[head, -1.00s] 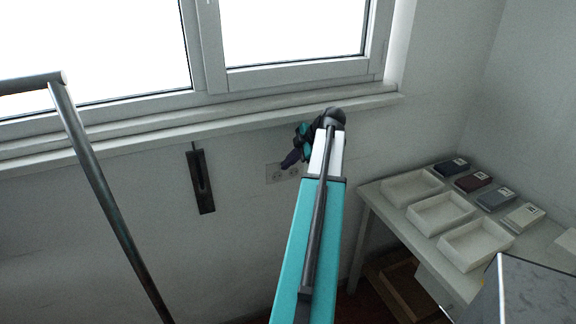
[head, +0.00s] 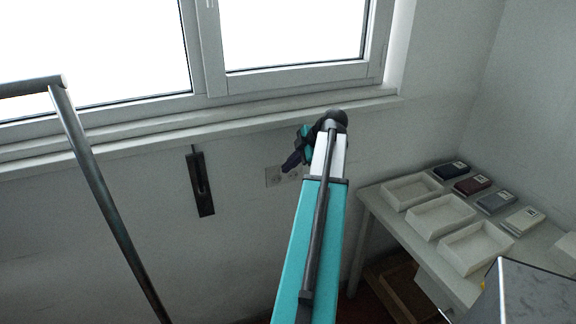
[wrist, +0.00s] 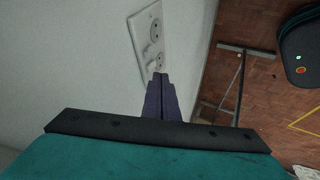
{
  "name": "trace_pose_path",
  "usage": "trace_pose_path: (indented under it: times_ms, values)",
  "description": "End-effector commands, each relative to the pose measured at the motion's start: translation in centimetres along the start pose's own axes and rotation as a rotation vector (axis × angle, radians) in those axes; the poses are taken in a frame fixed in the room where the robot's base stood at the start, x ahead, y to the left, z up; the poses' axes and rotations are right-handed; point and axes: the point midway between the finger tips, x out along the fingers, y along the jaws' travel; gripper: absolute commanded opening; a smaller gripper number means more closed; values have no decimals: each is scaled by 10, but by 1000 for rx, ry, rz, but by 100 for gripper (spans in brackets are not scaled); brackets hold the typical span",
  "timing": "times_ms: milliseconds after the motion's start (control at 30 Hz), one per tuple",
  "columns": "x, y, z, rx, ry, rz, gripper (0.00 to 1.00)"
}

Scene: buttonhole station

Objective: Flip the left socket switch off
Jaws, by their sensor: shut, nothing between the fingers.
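The double wall socket plate (head: 273,177) is on the wall below the window, partly hidden behind my gripper and arm. It also shows in the wrist view (wrist: 147,35), tilted, with round outlets and small raised switches. My gripper (head: 287,167) is in front of the plate. In the wrist view its dark fingers (wrist: 160,80) are shut and empty, with their tips close to the near end of the plate. I cannot tell whether they touch it. The switch positions are too small to tell.
A black slotted bracket (head: 201,185) hangs on the wall left of the socket. The window sill (head: 230,122) runs above. A table (head: 368,197) with white trays (head: 437,215) and several small boxes stands at right. A grey metal rail (head: 105,190) is at left.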

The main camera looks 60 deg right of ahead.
Motion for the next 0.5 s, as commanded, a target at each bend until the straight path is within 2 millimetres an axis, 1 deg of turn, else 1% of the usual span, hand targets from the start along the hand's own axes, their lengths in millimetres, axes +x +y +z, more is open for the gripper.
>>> trace_pose_path:
  times_ms: [33, 233, 333, 500]
  values:
    - [-2, -6, -2, 0, 0, 0, 0]
    - [-9, -20, -5, -1, 0, -1, 0]
    - [-19, -15, -3, 0, -1, 1, 0]
    - [-35, -12, -6, -3, 0, -1, 0]
